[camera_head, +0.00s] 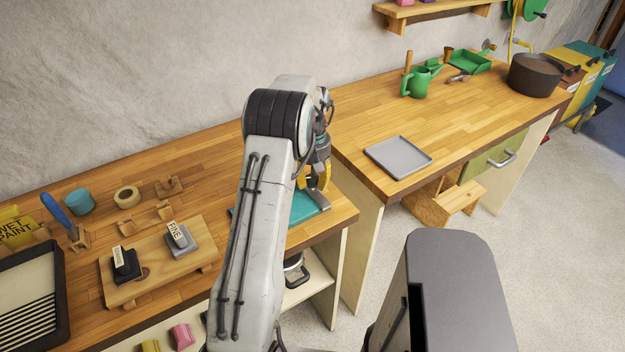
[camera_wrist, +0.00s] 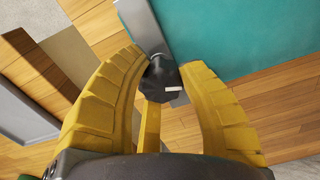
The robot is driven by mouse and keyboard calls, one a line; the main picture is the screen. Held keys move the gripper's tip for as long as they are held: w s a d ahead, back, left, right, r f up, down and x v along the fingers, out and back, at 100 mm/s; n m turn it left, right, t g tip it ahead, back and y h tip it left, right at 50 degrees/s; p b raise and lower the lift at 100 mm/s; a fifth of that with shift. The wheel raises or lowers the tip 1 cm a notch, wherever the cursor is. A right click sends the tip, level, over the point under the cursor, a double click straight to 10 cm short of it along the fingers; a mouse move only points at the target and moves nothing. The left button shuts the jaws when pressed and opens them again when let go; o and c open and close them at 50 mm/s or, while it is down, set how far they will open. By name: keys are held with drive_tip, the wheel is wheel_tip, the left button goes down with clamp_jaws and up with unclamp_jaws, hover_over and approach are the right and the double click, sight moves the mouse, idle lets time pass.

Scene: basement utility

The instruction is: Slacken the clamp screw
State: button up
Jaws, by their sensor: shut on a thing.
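In the wrist view my gripper (camera_wrist: 166,66) has its two yellow fingers closed on the dark knob (camera_wrist: 160,82) of the clamp screw, one finger on each side. The knob has a small white mark. A grey metal bar (camera_wrist: 145,25) of the clamp runs beyond it, along the edge of a teal board (camera_wrist: 235,38). In the head view my gripper (camera_head: 318,180) is low over the teal board (camera_head: 305,208) at the right end of the near bench. My arm hides part of the board, and the knob cannot be made out there.
A wooden stand (camera_head: 150,285) with two labelled blocks, a blue-handled brush (camera_head: 57,212), a teal pot (camera_head: 79,201) and a tape roll (camera_head: 127,196) are left of my arm. The second bench, to the right, holds a grey tray (camera_head: 398,156), green watering can (camera_head: 419,82) and dark pot (camera_head: 535,75).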

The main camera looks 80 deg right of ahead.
sight(313, 178)
drive_tip(key=shift+a+f+n, duration=0.25)
drive_tip(key=shift+n, duration=0.25)
drive_tip(key=o, duration=1.2)
drive_tip(key=shift+s+r, duration=0.1)
drive_tip(key=shift+d, duration=0.1)
drive_tip(key=shift+r, duration=0.1)
drive_tip(key=shift+d+r, duration=0.1)
drive_tip(key=shift+r, duration=0.45)
wheel_tip(313, 178, up, 11)
drive_tip(key=shift+f, duration=0.1)
